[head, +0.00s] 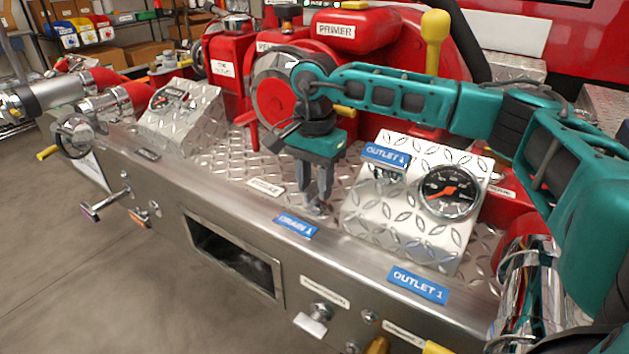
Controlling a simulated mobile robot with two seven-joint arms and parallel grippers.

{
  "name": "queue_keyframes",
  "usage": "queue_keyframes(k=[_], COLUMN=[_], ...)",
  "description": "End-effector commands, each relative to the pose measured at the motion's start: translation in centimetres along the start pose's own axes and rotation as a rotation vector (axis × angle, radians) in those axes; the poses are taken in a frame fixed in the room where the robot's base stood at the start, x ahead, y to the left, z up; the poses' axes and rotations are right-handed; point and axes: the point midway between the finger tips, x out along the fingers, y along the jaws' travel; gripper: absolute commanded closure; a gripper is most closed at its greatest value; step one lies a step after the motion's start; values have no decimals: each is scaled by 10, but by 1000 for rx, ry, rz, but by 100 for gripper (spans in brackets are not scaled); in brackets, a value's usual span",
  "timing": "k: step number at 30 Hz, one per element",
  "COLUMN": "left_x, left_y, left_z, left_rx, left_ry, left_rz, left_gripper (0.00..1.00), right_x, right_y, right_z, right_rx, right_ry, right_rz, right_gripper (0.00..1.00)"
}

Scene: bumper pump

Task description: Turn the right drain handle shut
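My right gripper (314,203) points down over the diamond-plate deck, just behind the blue DRAIN label (297,226). Its two fingers are a little apart, with a gap between them. A small shiny piece shows at the fingertips; I cannot tell whether they touch it. On the front steel panel, a silver handle (312,321) sticks out below a white label, low in the middle and well below the gripper. A second silver handle (105,205) stands out at the left of the panel. I cannot read which is the right drain handle. My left gripper is not in view.
A gauge box (400,215) marked OUTLET 1 stands right of the gripper, another gauge box (180,115) at the left. The red pump (350,35) with a yellow lever (435,40) rises behind. The panel has a rectangular opening (235,258). The floor in front is clear.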

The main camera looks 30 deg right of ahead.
Motion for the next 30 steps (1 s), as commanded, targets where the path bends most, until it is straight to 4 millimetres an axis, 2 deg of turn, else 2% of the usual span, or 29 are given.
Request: queue_keyframes(k=[1, 12, 22, 30], left_x=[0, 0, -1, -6], left_y=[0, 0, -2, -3], left_z=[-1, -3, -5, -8], left_rx=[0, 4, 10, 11], left_ry=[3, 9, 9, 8], left_rz=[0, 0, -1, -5], left_gripper=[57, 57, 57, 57], right_x=[0, 0, -1, -2], right_y=[0, 0, 0, 0], right_z=[0, 0, 0, 0], right_rx=[0, 0, 28, 176], right_ry=[0, 0, -1, -1], right_rz=[0, 0, 2, 3], right_gripper=[66, 100, 100, 100])
